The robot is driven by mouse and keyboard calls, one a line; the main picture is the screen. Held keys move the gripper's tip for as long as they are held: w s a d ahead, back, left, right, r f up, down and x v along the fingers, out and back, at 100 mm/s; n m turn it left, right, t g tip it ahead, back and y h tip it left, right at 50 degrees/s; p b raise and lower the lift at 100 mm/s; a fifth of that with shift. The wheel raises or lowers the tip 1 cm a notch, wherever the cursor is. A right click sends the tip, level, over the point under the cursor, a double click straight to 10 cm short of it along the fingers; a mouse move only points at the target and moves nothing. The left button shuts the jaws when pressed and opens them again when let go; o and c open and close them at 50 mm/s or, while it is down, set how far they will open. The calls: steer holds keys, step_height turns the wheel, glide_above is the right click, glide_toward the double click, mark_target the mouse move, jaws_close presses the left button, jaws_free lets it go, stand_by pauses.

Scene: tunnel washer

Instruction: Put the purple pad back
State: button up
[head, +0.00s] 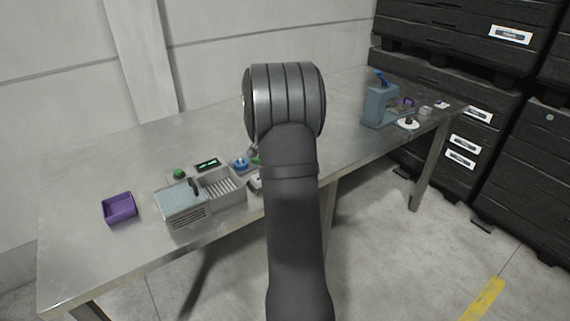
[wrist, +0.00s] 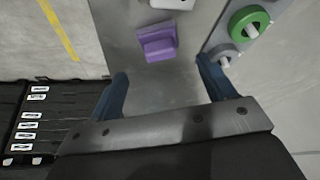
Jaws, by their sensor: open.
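A purple pad (wrist: 157,43), seen as a flat block with a raised part, lies on the metal table in the wrist view. My gripper (wrist: 168,86) is open, and its two blue fingers are apart with nothing between them. The pad is ahead of the fingertips, above the gap in the picture, and does not touch them. My arm hides the gripper in the head view. An open purple tray (head: 120,209) stands at the table's left. A small purple thing (head: 406,102) shows beside the jug on the right; its shape is unclear.
A green ring (wrist: 248,22) on a grey base is close to the pad. A pale piece (wrist: 172,4) lies at the top edge. In the head view, a grey bin (head: 222,188) stands right of the purple tray. A blue-grey jug (head: 380,106) stands far right.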

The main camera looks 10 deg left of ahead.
steer(key=shift+v, duration=2.35)
steer(key=shift+f, duration=0.15)
steer(key=x, duration=1.2)
steer(key=shift+w, duration=0.1)
steer(key=shift+r, duration=1.85)
steer(key=shift+f, duration=0.1)
